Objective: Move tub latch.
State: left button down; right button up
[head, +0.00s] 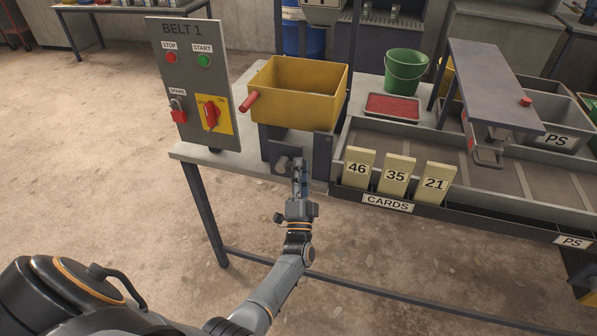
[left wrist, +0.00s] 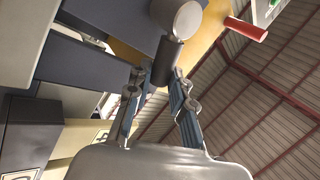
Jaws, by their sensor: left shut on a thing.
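The yellow tub (head: 296,95) sits in a dark grey stand on the bench, with a red handle (head: 249,101) sticking out at its left; the red handle also shows in the left wrist view (left wrist: 245,29). My left gripper (head: 299,165) is at the front of the stand, below the tub. In the left wrist view its fingers (left wrist: 165,74) are shut on a dark cylindrical grip, which I take as the tub latch (left wrist: 168,54). A light grey round boss (left wrist: 180,17) is beside the grip. In the head view the fingers largely hide the latch. My right gripper is not in view.
The belt control panel (head: 196,85) stands left of the tub. Number cards (head: 396,176) stand in a rack just right of my left gripper. Open floor lies to the left.

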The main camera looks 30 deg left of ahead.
pick_arm(q)
jog(key=shift+f+m+t+h+b, duration=0.45)
jog(key=shift+m+h, duration=0.5)
jog(key=shift+m, duration=0.4)
jog(key=shift+f+m+t+h+b, duration=0.35)
jog(key=shift+m+t+h+b, duration=0.2)
jog(key=shift+m+h, duration=0.65)
jog(key=shift+f+m+t+h+b, duration=0.45)
jog(key=shift+m+h, duration=0.3)
jog(key=shift+m, duration=1.1)
jog(key=c, duration=1.2)
grip_release()
jog(key=shift+w+f, duration=0.1)
jog(key=shift+o, duration=0.2)
jog(key=v, duration=1.2)
jog(key=shift+a, duration=0.15)
